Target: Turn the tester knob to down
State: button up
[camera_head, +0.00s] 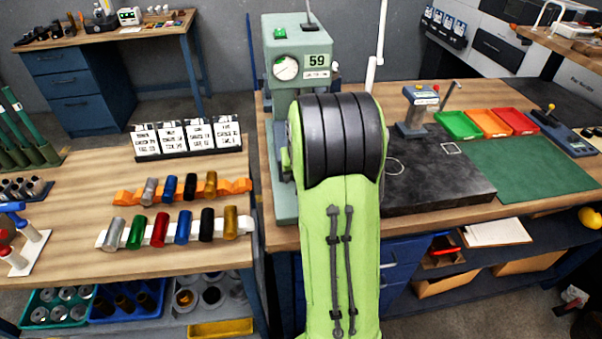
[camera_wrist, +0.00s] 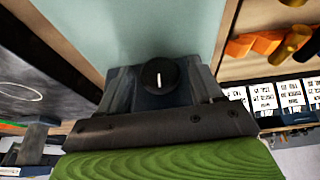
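The tester (camera_head: 285,190) is a tall pale green machine with a dial and the number 59, standing at the left end of the right bench. My arm covers part of it, and the knob and my gripper are hidden in the head view. In the wrist view the knob (camera_wrist: 151,76) is round and black with a short white mark, which runs upright in the picture below the knob's middle. My gripper (camera_wrist: 158,84) faces the knob. Its dark fingers appear spread on either side, apart from the knob, with nothing held. Contact is not visible.
A left bench (camera_head: 75,200) carries an orange rack (camera_head: 128,197) and a white rack (camera_head: 160,231) of coloured cylinders, with a card stand (camera_head: 188,153) behind. Right of the tester lie a black slab (camera_head: 440,180) and green, orange and red trays (camera_head: 458,125).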

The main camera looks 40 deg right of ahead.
jog(key=p+v, duration=0.3)
jog(key=v, duration=1.2)
jog(key=shift+s+a+r, duration=0.15)
jog(key=shift+r, duration=0.15)
jog(key=s+a+r+n+t+y, duration=0.1)
jog(key=s+a+n, duration=0.15)
jog(key=a, duration=0.55)
jog(key=s+a+r+n, duration=0.15)
jog(key=s+a, duration=0.25)
jog(key=a, duration=0.4)
jog(key=s+a+f+n, duration=0.1)
jog(key=s+a, duration=0.1)
jog(key=s, duration=0.1)
jog(key=s+a+f+n+y, duration=0.1)
jog(key=s+a, duration=0.1)
jog(key=s+a+f+t, duration=0.1)
jog(key=s+a, duration=0.1)
jog(key=s, duration=0.1)
jog(key=shift+s+a+f+n+y, duration=0.3)
jog(key=shift+a+n, duration=0.1)
